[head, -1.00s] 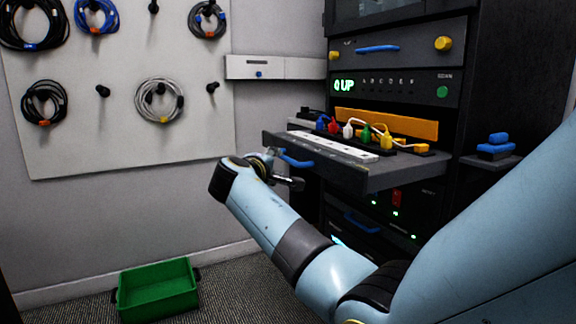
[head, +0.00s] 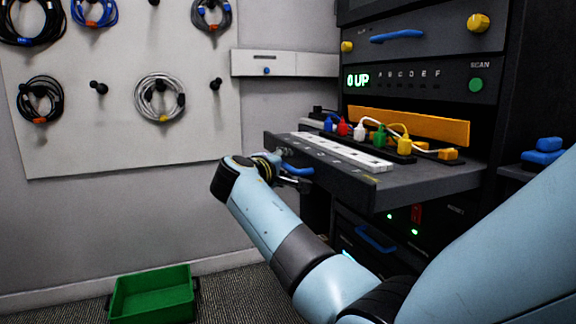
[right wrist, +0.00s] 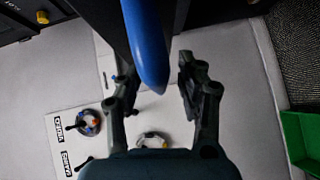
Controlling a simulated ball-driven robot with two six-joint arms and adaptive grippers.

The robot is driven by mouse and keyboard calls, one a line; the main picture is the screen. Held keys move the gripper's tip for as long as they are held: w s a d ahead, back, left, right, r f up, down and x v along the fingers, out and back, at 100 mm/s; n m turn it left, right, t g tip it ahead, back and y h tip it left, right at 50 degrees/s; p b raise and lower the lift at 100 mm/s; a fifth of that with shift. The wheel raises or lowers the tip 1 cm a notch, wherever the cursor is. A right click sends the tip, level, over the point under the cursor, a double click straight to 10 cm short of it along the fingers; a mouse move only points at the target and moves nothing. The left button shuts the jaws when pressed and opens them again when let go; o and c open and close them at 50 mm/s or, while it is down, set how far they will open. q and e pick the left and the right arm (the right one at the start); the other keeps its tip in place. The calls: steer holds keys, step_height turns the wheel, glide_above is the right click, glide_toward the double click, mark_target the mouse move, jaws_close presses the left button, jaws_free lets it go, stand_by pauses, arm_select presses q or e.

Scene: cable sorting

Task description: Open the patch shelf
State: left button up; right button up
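The patch shelf (head: 420,182) is a dark grey tray that stands out from the rack, with a white strip and several coloured plugs on top. Its blue handle (head: 297,169) is on the front edge at the left. My right gripper (head: 292,180) is at this handle. In the right wrist view the blue handle (right wrist: 147,45) reaches between the two fingers of my right gripper (right wrist: 158,68). The fingers are spread, with a gap visible beside the handle. My left gripper is not in view.
The black rack (head: 440,55) has a display reading "UP" and another blue handle (head: 397,36) above. A lower blue handle (head: 375,238) is under the shelf. A green bin (head: 152,295) stands on the floor. Coiled cables hang on the white wall board (head: 120,150).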

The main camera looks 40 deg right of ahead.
steer(key=shift+c, duration=0.3)
jaws_close()
steer(key=shift+a, duration=0.1)
steer(key=a, duration=0.2)
steer(key=w+a, duration=0.1)
steer(key=a, duration=0.1)
steer(key=shift+a, duration=0.15)
steer(key=shift+o, duration=0.3)
jaws_free()
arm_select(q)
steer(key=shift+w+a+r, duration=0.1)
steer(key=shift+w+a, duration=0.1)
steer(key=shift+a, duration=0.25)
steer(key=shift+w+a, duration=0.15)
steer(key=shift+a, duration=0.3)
